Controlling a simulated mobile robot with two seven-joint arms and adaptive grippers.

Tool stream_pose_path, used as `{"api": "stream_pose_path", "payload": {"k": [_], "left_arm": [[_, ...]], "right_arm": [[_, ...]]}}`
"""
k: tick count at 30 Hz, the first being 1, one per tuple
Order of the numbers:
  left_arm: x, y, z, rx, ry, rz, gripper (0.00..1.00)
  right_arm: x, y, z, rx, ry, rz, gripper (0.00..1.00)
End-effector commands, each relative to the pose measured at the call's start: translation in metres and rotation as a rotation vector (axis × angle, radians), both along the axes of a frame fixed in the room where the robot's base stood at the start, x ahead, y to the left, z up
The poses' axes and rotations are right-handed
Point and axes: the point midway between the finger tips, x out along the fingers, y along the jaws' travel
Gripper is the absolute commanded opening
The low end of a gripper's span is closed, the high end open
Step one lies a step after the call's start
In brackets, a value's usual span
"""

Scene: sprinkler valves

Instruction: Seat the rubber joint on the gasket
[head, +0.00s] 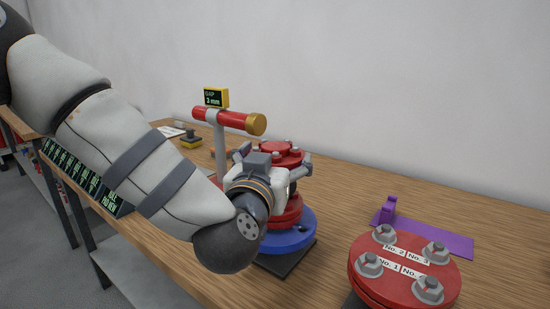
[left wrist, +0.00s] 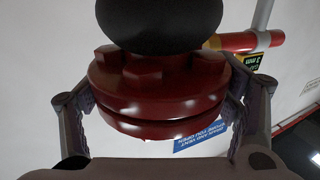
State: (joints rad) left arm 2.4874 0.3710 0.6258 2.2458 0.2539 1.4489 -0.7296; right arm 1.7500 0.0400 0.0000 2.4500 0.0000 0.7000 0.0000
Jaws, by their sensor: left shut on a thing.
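The rubber joint (head: 281,150) has red flanges with bolts and stands on a blue disc (head: 288,240) over a dark square plate (head: 280,263). In the left wrist view its red flange (left wrist: 155,95) and black rounded body (left wrist: 160,22) show. My left gripper (head: 276,175) is shut on the red flange, one finger on each side; it also shows in the left wrist view (left wrist: 161,90). The gripper and wrist hide much of the joint's front in the head view. I cannot make out a separate gasket or whether the joint is fully down. My right gripper is not in view.
A red bar with a brass end (head: 228,120) on a grey post and a gap display (head: 215,97) reading 3 mm stand just behind. A red bolted flange with number labels (head: 405,280) is at front right, with a purple mat (head: 446,241) behind it. Wooden bench space lies between.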

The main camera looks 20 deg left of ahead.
Motion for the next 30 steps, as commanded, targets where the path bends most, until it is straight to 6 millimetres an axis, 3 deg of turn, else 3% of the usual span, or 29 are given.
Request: {"api": "stream_pose_path", "payload": {"k": [8, 30], "left_arm": [[0.000, 0.000, 0.003, -0.002, -0.008, 0.001, 0.20], [0.000, 0.000, -0.013, 0.000, -0.008, 0.001, 0.20]], "right_arm": [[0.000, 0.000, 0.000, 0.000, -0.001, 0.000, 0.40], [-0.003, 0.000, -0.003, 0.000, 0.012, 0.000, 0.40]]}}
